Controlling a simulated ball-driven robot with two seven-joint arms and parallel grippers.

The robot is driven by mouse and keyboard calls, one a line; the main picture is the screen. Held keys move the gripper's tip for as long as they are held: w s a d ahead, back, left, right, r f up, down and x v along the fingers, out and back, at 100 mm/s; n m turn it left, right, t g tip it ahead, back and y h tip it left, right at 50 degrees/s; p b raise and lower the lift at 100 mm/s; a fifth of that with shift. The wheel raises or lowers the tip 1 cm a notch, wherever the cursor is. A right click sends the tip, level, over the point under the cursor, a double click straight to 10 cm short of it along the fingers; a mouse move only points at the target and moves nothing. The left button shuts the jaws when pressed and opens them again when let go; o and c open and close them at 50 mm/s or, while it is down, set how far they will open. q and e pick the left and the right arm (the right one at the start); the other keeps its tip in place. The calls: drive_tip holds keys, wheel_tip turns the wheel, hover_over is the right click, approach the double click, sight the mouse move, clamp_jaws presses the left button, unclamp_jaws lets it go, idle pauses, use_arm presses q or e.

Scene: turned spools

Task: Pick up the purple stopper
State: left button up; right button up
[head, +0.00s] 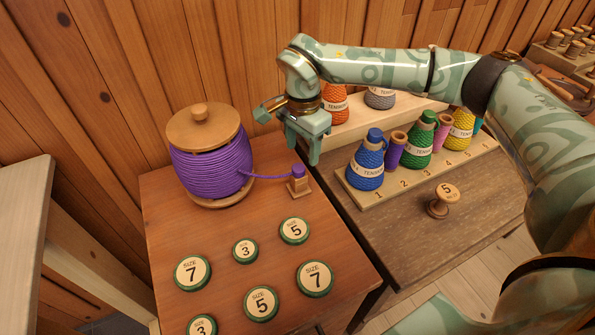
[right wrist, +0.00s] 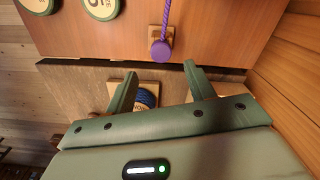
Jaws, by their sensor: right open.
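The purple stopper (head: 298,171) sits on top of a small wooden block (head: 299,187) at the right edge of the reddish table. A purple cord runs to it from the purple spool (head: 212,172). In the right wrist view the stopper (right wrist: 160,49) shows just beyond and between the fingertips, with the cord rising from it. My right gripper (head: 302,143) is open and empty, above the gap between the two tables and behind the stopper; it also shows in the right wrist view (right wrist: 161,75). My left gripper is not in view.
Round green-rimmed size discs (head: 261,303) lie on the front of the reddish table. On the darker table, a numbered rack (head: 405,181) holds a blue cone (head: 367,163), a green cone (head: 420,140) and others.

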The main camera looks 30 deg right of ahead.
sight(298, 167)
drive_tip(key=f, duration=0.1)
drive_tip(key=f+b, duration=0.1)
drive_tip(key=f, duration=0.1)
drive_tip(key=a+f+b, duration=0.1)
drive_tip(key=f, duration=0.1)
drive_tip(key=shift+w+f, duration=0.1)
drive_tip(key=shift+c, duration=0.6)
drive_tip(key=c, duration=0.9)
